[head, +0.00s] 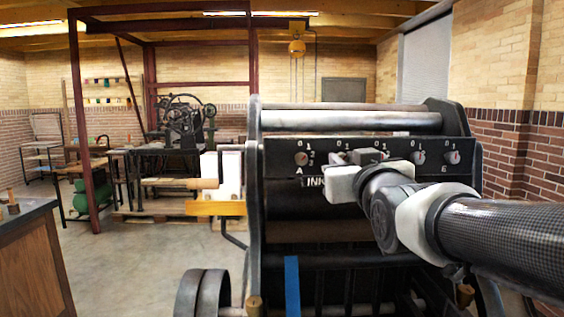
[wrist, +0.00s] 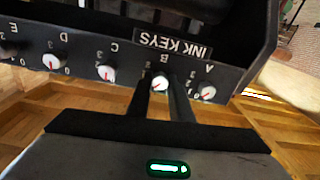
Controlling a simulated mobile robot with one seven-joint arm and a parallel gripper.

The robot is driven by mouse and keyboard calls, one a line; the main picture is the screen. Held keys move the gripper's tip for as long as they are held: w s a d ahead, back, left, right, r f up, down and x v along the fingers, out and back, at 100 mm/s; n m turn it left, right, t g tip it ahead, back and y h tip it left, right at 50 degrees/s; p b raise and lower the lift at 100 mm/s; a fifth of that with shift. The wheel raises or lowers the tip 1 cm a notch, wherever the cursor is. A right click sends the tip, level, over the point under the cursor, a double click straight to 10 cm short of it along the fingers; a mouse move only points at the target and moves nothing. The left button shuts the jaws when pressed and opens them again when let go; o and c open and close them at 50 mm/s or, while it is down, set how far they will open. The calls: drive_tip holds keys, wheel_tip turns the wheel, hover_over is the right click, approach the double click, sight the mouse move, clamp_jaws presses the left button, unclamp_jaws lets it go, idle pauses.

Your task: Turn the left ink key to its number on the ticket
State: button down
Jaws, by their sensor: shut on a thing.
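The row of white ink keys with red marks runs along the dark press panel (head: 400,151). In the wrist view the row appears upside down, with key A (wrist: 207,93) at the right, then key B (wrist: 160,83), key C (wrist: 106,73) and key D (wrist: 51,62). My gripper (wrist: 161,90) has its two dark fingers on either side of key B, shut on it. Key A (head: 301,159) is free at the left of the head view. My wrist and gripper hide much of the middle keys there. B's exact setting is too small to read. I see no ticket.
Key D (head: 419,157) and key E (head: 452,157) lie right of my gripper. A long roller (head: 350,120) lies above the panel. The wooden counter (head: 30,250) is at lower left, with open floor between it and the press.

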drive_tip(key=c, duration=1.6)
unclamp_jaws()
drive_tip(key=shift+s, duration=0.1)
drive_tip(key=s, duration=1.7)
drive_tip(key=shift+s+d+f, duration=0.15)
drive_tip(key=shift+d+f, duration=0.1)
drive_tip(key=shift+d, duration=0.05)
drive_tip(key=shift+f, duration=0.1)
